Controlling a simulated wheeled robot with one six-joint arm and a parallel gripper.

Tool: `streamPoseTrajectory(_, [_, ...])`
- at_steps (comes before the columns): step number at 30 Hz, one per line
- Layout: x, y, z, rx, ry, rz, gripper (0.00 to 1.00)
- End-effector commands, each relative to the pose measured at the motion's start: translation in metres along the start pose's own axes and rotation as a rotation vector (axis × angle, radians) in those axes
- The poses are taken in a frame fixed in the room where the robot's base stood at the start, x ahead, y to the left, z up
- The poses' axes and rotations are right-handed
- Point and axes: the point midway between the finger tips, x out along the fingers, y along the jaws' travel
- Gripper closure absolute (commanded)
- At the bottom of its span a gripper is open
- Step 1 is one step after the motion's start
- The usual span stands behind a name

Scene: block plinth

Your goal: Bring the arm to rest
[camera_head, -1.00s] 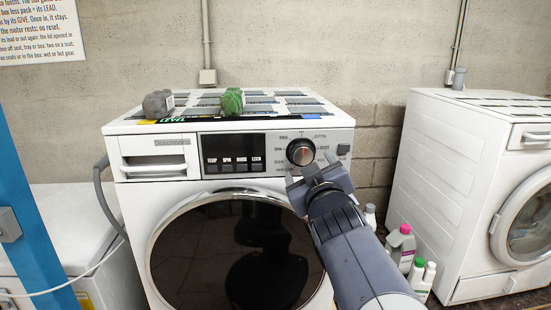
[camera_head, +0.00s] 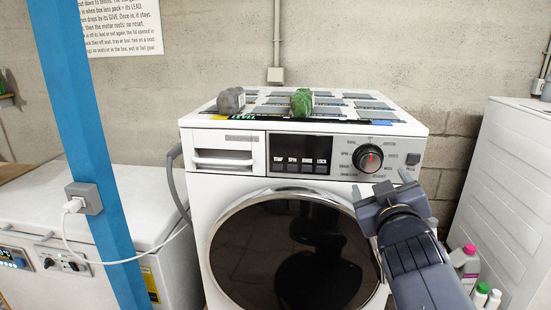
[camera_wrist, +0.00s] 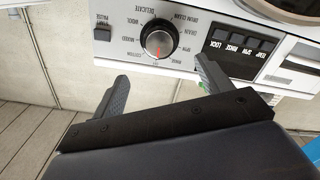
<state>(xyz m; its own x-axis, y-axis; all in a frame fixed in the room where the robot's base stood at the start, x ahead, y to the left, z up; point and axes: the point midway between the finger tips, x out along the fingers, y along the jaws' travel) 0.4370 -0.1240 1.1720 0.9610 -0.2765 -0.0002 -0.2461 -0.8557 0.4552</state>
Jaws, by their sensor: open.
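My gripper (camera_head: 386,196) is in front of the right side of a white front-loading washing machine (camera_head: 195,215), below its round control knob (camera_head: 367,158). In the wrist view the two fingers of my gripper (camera_wrist: 160,90) stand wide apart with nothing between them. The knob (camera_wrist: 158,40) shows beyond the fingertips, apart from them. My arm reaches in from the lower right of the head view.
A grey lump (camera_head: 231,101) and a green lump (camera_head: 302,102) sit on the washer's top. A blue post (camera_head: 85,130) with a plugged socket stands left, before a white chest unit (camera_head: 140,210). Bottles (camera_head: 466,262) and another white machine (camera_head: 510,170) are at right.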

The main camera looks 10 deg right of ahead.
Motion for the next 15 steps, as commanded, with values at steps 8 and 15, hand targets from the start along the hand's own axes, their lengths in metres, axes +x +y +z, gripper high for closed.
streamPoseTrajectory(8, [0.039, -0.001, 0.003, 0.001, -0.001, -0.001, 0.26])
streamPoseTrajectory(15, [0.072, -0.001, 0.002, 0.001, -0.001, -0.001, 0.26])
